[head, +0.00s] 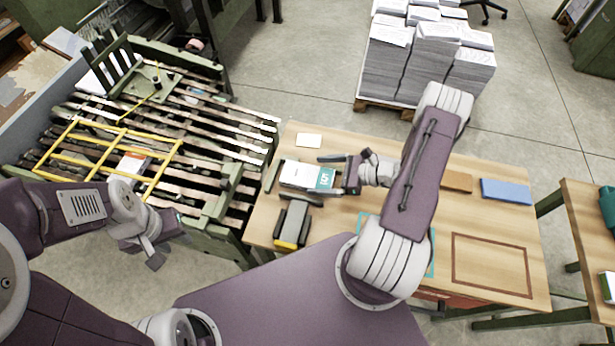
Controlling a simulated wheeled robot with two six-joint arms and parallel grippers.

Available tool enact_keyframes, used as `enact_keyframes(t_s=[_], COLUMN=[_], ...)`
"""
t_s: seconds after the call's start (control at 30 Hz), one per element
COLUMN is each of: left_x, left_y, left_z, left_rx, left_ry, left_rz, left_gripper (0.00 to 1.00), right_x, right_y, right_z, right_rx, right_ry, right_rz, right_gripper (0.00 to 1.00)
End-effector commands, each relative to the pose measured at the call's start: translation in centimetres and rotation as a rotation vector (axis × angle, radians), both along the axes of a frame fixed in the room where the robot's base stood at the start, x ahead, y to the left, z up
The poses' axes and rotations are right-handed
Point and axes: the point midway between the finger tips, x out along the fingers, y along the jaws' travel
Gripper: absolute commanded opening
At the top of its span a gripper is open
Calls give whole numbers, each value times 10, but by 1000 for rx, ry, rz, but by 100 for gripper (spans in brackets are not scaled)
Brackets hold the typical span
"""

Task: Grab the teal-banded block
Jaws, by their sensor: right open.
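The teal-banded block (298,174) is white with a teal band marked with a 5. It lies on the wooden table (465,220) near its left side. My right gripper (318,180) is open, with its dark fingers spread on the far and near sides of the block's banded end. I cannot tell whether either finger touches it. My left gripper (148,248) hangs left of the table, away from the block, and its jaw opening is unclear.
A grey and yellow object (292,225) lies just in front of the block. A pale note (308,140) lies behind it. A blue pad (507,190) and a red-brown outline (490,265) are at right. A slatted conveyor (190,120) with a yellow frame stands left.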

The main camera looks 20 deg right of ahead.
Motion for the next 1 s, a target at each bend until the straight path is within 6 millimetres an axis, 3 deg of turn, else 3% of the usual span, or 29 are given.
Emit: enact_keyframes(t_s=[0.3, 0.57, 0.8, 0.87, 1.0], left_x=[0, 0, 0, 0, 0], left_y=[0, 0, 0, 0, 0], left_z=[0, 0, 0, 0, 0], left_rx=[0, 0, 0, 0, 0], left_ry=[0, 0, 0, 0, 0], left_rz=[0, 0, 0, 0, 0], left_gripper=[36, 36, 36, 36, 36], right_x=[26, 28, 28, 28, 28], right_y=[33, 34, 34, 34, 34], right_z=[-24, -26, -26, -25, -25], right_rx=[1, 0, 0, 1, 1], right_ry=[0, 0, 0, 0, 0], right_rz=[3, 0, 1, 1, 1], right_gripper=[100, 97, 30, 16, 16])
